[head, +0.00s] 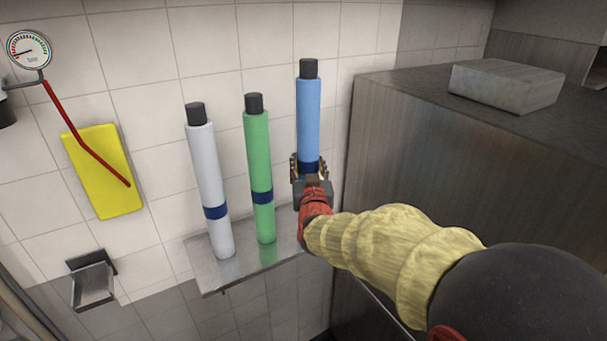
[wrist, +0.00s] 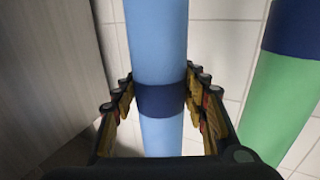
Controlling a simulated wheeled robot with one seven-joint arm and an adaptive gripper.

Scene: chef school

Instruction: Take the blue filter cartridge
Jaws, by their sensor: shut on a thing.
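The blue filter cartridge (head: 308,115) is upright with a black cap and a dark blue band, at the right of the row in the head view. My gripper (head: 309,168) is shut on it around the dark band. In the wrist view the blue cartridge (wrist: 157,45) stands between the fingers of my gripper (wrist: 160,100), with the band at finger height. In the head view its top sits higher than the tops of the other two cartridges. Its lower end is hidden behind my gripper and arm.
A green cartridge (head: 258,160) and a white cartridge (head: 208,175) stand on a metal shelf (head: 215,280) to the left. The green one (wrist: 275,120) is close on the right in the wrist view. A large metal cabinet (head: 430,160) bounds the right side. A yellow board (head: 103,172) is on the wall.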

